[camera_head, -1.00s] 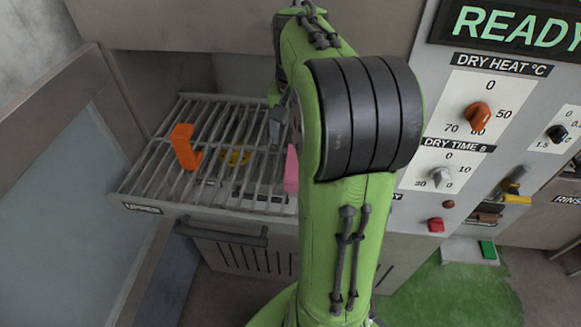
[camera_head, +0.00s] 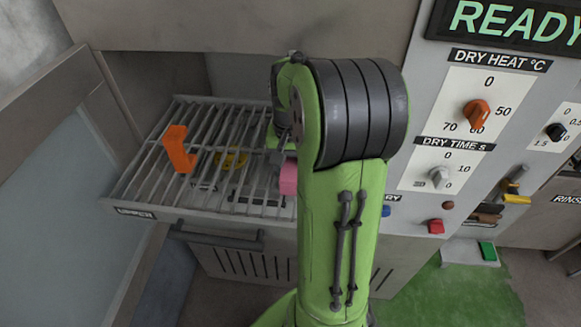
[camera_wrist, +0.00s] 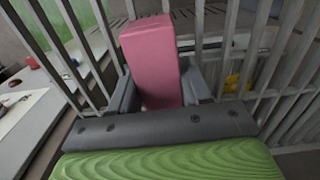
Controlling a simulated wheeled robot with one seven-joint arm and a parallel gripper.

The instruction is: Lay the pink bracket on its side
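The pink bracket (camera_head: 288,178) is at the right part of the wire rack (camera_head: 122,196), partly hidden by my arm in the head view. In the wrist view the pink bracket (camera_wrist: 150,55) stands out as a block between the two grey fingers of my gripper (camera_wrist: 160,88). The fingers lie close against both its sides, so my gripper looks shut on it. In the head view my gripper (camera_head: 279,150) is mostly hidden behind my green arm. The bracket's lower end, and whether it touches the rack, cannot be made out.
An orange bracket (camera_head: 178,150) stands on the rack's left part. A yellow piece (camera_head: 232,159) lies near the middle, with dark pieces around it. The dryer's side wall (camera_head: 135,95) bounds the rack at left, and the control panel (camera_head: 455,130) stands at right.

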